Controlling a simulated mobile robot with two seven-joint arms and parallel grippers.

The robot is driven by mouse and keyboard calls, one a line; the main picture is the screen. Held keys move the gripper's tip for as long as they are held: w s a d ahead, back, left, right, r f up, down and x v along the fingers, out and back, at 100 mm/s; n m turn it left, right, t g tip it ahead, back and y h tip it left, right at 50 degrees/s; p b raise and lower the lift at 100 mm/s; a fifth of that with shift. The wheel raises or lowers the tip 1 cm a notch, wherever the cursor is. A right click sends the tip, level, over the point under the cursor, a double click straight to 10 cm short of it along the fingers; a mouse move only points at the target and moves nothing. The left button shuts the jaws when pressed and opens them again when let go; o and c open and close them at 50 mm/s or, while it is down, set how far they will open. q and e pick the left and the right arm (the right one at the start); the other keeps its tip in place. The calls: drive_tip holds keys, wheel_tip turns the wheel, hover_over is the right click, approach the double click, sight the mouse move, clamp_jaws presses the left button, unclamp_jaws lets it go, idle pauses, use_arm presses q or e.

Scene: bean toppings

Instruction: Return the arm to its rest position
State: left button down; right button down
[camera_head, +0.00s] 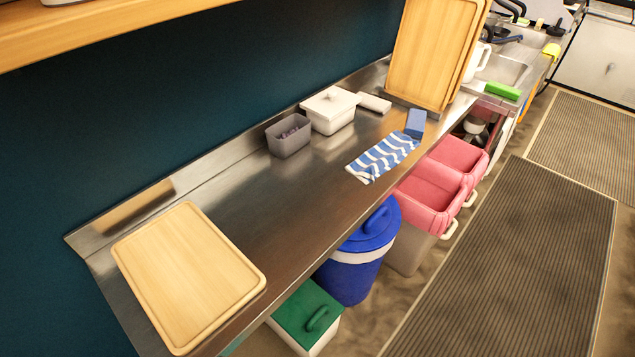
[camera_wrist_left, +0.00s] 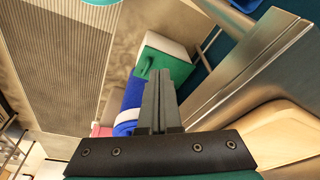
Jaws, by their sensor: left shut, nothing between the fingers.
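My left gripper (camera_wrist_left: 160,104) shows in the left wrist view, its two grey fingers together and empty. It hangs in free space, and no object touches its fingers there. Behind it in that view are a green-lidded white bin (camera_wrist_left: 165,58) and a blue bin (camera_wrist_left: 131,104). Neither arm nor gripper shows in the head view. My right gripper is in no view.
The steel counter (camera_head: 270,205) holds a cutting board (camera_head: 188,275), a grey container (camera_head: 289,136), a white lidded box (camera_head: 330,110) and a striped cloth (camera_head: 383,157). Below stand a blue bin (camera_head: 358,265), a green-lidded bin (camera_head: 305,315) and pink-lined bins (camera_head: 432,190). Floor mats (camera_head: 510,260) lie right.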

use_arm(q)
drive_tip(key=s+a+f+b, duration=0.1)
drive_tip(key=s+f+b, duration=0.3)
drive_tip(key=f, duration=0.7)
drive_tip(key=s+a+f+g+b, duration=0.1)
drive_tip(key=s+f+b, duration=0.3)
drive_tip(key=s+f, duration=0.3)
drive_tip(key=s+a+f+b, duration=0.1)
drive_tip(key=s+f+b, duration=0.3)
drive_tip(key=f, duration=1.1)
drive_tip(key=s, duration=0.2)
drive_tip(key=shift+s+f+g+b, duration=0.3)
drive_tip(key=shift+f+g+b, duration=0.05)
drive_tip(key=shift+g, duration=0.05)
